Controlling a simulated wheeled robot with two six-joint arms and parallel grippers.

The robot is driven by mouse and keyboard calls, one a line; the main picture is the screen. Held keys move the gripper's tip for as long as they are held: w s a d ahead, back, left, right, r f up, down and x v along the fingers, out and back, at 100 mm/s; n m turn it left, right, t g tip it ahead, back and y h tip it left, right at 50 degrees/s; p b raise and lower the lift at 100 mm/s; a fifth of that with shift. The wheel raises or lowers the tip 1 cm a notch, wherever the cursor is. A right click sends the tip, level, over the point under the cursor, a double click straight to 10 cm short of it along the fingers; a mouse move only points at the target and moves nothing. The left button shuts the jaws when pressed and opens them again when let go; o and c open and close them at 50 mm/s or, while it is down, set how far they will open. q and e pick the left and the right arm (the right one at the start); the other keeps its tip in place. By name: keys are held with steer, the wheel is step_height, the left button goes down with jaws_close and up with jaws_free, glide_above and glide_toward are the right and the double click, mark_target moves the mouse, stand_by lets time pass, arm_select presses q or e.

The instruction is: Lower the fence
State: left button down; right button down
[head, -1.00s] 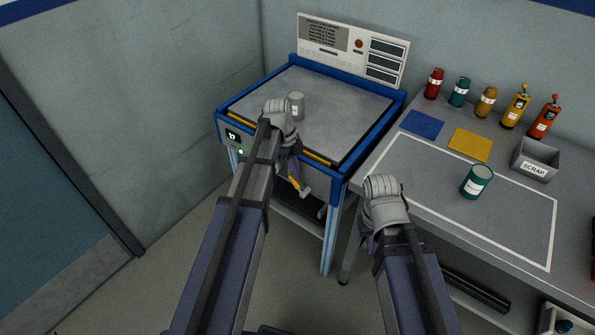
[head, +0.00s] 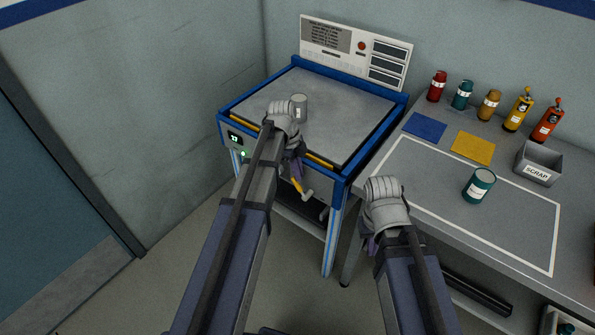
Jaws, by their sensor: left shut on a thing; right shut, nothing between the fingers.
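A blue-framed machine table (head: 335,88) with a grey top stands at the middle. A yellow bar (head: 320,162), which looks like the fence, runs along its front edge, low against the top. My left gripper (head: 283,112) is over this bar and shut, seemingly on it; its hand hides the contact. A small lever with a yellow grip and pale end (head: 302,190) hangs below the front edge. My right gripper (head: 384,188) is shut and empty, between the machine and the bench.
The grey bench (head: 430,215) at the right holds a teal can (head: 479,186), a scrap bin (head: 538,165), blue (head: 425,127) and yellow (head: 473,148) mats, and several bottles at the back. A panel (head: 356,50) stands behind the machine. The floor at left is clear.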

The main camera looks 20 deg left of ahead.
arm_select(q)
steer(key=w+a+r+p, duration=0.2)
steer(key=a+r+p, duration=0.4)
steer(key=shift+a+r, duration=0.25)
stand_by(0.4)
steer(key=s+d+r+n+y+p, duration=0.1)
steer(key=s+d+r+n+p, duration=0.1)
steer(key=s+d+n, duration=0.6)
steer(key=s+d+r+n+y+p, duration=0.2)
steer(key=s+d+n, duration=0.6)
steer(key=s+d, duration=0.3)
steer(key=s, duration=0.2)
steer(key=shift+s+d+r+y+p, duration=0.2)
steer(key=shift+s+d+y+p, duration=0.05)
steer(key=shift+s+y+p, duration=0.1)
